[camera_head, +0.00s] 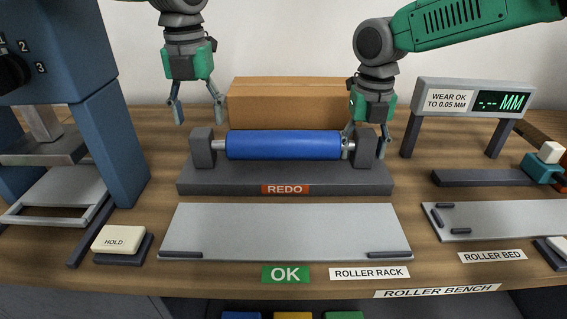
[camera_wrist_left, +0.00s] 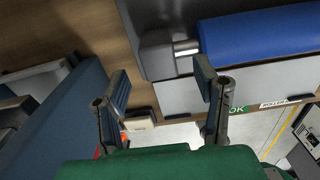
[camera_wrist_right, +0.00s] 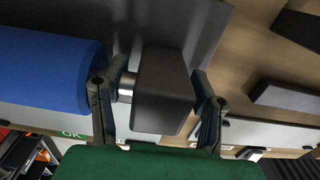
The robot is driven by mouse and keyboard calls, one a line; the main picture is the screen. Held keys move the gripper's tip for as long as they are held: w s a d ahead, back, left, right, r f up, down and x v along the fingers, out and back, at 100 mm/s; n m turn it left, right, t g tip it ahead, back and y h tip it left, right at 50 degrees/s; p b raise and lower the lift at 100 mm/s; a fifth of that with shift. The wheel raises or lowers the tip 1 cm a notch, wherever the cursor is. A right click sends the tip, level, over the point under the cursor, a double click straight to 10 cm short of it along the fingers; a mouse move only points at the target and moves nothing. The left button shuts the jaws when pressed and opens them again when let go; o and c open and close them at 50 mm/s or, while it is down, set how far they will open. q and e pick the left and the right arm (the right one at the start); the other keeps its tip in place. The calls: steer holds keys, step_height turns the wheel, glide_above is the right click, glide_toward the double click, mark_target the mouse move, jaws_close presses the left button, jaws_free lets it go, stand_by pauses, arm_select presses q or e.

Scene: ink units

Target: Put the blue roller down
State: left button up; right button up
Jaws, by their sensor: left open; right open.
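The blue roller (camera_head: 284,145) lies level in the dark REDO stand (camera_head: 230,180), its metal shaft ends between two grey end blocks. My left gripper (camera_head: 199,116) is open and empty, above and left of the left end block. In the left wrist view the roller (camera_wrist_left: 262,45) shows at the upper right, apart from the fingers. My right gripper (camera_head: 366,150) is open at the roller's right end, around or just above the right end block. In the right wrist view that end block (camera_wrist_right: 162,90) shows between the fingers, with the roller (camera_wrist_right: 45,70) to the left.
The empty grey roller rack (camera_head: 285,230), marked OK, lies in front of the stand. A cardboard box (camera_head: 290,101) stands behind. A blue press (camera_head: 100,120) and HOLD button (camera_head: 116,240) are left. A wear display (camera_head: 475,98) and roller bed (camera_head: 490,217) are right.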

arm_select(q)
steer(key=shift+d+r, duration=0.25)
steer(key=shift+r, duration=0.55)
arm_select(e)
steer(key=shift+d, duration=0.1)
arm_select(q)
steer(key=shift+r, duration=0.15)
arm_select(e)
steer(key=shift+d+r, duration=0.1)
steer(key=shift+r, duration=0.05)
steer(key=r, duration=1.1)
steer(key=shift+a, duration=0.2)
steer(key=shift+r, duration=0.3)
steer(key=shift+f, duration=0.1)
